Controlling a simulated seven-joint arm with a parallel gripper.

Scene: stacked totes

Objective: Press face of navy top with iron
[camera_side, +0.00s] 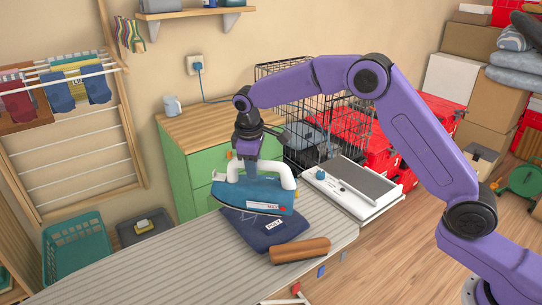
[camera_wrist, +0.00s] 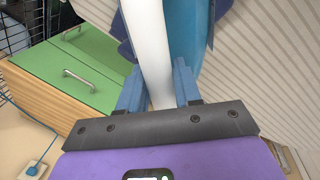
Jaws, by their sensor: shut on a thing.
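The iron (camera_side: 253,194) has a teal-blue body and a white handle. It is over the folded navy top (camera_side: 266,228), which lies on the striped ironing board (camera_side: 150,264). I cannot tell whether the iron's underside touches the cloth. My gripper (camera_side: 247,160) is above the iron and shut on its handle. In the wrist view my gripper (camera_wrist: 158,92) has its two blue fingers on either side of the white handle (camera_wrist: 148,45). The iron's body hides the upper part of the navy top in the side view.
A brown wooden roll (camera_side: 300,250) lies on the board just in front of the top. A white rest with a grey pad (camera_side: 355,182) stands at the right. A green cabinet (camera_side: 205,150) and a black wire crate (camera_side: 310,100) stand behind. The board's left part is clear.

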